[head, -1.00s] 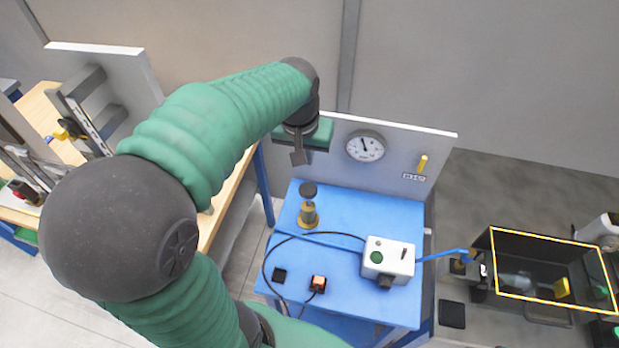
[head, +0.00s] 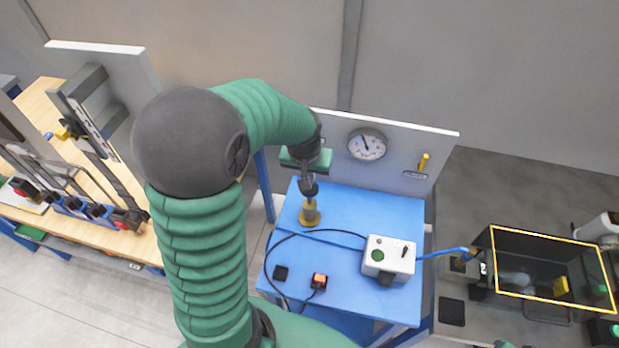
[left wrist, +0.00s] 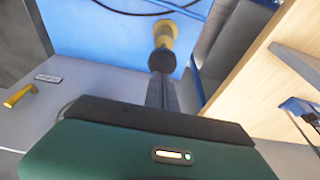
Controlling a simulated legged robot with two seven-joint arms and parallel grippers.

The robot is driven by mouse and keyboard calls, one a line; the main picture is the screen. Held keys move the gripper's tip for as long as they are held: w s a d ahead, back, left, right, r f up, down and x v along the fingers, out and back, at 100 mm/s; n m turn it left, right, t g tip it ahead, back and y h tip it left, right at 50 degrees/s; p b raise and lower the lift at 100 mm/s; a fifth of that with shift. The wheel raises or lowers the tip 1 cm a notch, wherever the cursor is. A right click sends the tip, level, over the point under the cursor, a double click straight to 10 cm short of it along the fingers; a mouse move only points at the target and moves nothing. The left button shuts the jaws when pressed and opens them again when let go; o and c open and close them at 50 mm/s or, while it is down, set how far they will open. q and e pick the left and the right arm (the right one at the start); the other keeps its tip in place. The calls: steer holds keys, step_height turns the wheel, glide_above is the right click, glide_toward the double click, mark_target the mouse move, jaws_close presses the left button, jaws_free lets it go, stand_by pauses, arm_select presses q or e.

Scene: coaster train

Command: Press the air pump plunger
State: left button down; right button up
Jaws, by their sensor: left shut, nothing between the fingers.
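The air pump, with a brass body (head: 310,214) and a dark round plunger knob on top, stands upright on the blue table (head: 375,208). In the left wrist view its brass body (left wrist: 163,33) and black knob (left wrist: 162,60) show just beyond the fingers. My left gripper (head: 308,184) points down over the pump, shut and empty. Its fingertips (left wrist: 160,78) line up with the knob and partly cover it in the head view. I cannot tell whether they touch it. My right gripper is not in view.
A pressure gauge (head: 367,144) and a yellow lever (head: 424,162) are on the upright panel behind. A white box (head: 389,257) with a green button, a cable and an orange switch (head: 318,282) share the table. A yellow-rimmed dark bin (head: 545,298) stands at right.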

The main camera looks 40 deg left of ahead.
arm_select(q)
step_height(320, 180, down, 2)
steer(key=shift+f, duration=0.1)
steer(key=shift+s+d, duration=0.1)
